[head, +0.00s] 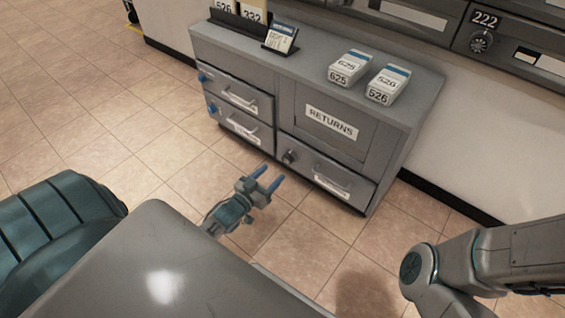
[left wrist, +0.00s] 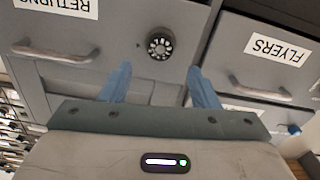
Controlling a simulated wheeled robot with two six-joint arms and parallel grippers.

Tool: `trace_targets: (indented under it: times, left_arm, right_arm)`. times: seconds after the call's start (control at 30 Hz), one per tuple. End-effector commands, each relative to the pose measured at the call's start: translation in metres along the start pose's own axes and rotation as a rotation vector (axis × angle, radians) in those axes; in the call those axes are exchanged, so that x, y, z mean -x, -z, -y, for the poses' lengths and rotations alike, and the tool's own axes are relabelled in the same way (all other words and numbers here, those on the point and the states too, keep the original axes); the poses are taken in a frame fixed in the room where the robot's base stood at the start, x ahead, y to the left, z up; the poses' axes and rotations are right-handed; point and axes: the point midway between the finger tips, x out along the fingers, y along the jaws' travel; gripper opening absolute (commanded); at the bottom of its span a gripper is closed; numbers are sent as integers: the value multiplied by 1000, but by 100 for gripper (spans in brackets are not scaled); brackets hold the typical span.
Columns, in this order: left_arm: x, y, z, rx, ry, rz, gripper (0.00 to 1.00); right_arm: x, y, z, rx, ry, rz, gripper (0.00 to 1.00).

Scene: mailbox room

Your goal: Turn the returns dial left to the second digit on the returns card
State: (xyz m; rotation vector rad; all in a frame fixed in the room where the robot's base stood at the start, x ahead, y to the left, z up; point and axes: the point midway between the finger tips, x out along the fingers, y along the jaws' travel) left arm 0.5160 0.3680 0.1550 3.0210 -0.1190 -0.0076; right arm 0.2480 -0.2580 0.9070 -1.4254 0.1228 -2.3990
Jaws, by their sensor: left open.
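The returns dial (head: 290,157) is a small dark round knob on the lower right drawer of the grey cabinet, below the RETURNS panel. In the left wrist view the dial (left wrist: 159,45) shows upside down with pale marks on its rim, too small to read. My left gripper (head: 270,177) is open and empty, just in front of and below the dial in the head view, apart from it. In the left wrist view its blue fingers (left wrist: 160,86) point toward the dial. A small card on a stand (head: 282,38) is on the cabinet top; its writing is unreadable. My right gripper is out of view.
The drawer handle (head: 332,180) is right of the dial. Two labelled drawers (head: 238,97) with blue knobs are at left. Bundles marked 625 (head: 349,67) and 526 (head: 387,84) lie on top. Mailbox 222 (head: 484,20) is on the wall. Tiled floor in front is clear.

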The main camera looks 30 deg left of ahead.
Motion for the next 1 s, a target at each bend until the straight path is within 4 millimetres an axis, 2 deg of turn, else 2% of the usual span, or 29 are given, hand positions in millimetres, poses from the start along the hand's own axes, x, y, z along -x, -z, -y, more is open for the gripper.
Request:
trace_targets:
  times: [0.03, 0.1, 0.3, 0.5, 0.73, 0.77, 0.9, 1.0]
  left_arm:
    - [-12, -5, 0, -1, 0, -5, 56]
    - [-25, -4, 0, -1, -1, -5, 56]
    - [-54, -2, 0, -3, 0, -3, 56]
    - [-66, 0, 0, -2, 1, -1, 56]
    - [-66, 0, 0, -3, 1, 0, 56]
    - [-66, 0, 0, -3, 1, 0, 54]
    - [-66, 0, 0, -3, 1, 0, 26]
    - [-66, 0, 0, -3, 1, 0, 11]
  right_arm:
    - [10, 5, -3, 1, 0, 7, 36]
    - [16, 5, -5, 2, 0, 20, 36]
    - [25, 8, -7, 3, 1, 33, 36]
    - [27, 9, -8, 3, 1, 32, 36]
    - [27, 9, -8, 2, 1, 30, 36]
    - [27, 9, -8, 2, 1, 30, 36]
    - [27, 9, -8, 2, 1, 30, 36]
    - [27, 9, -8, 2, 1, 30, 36]
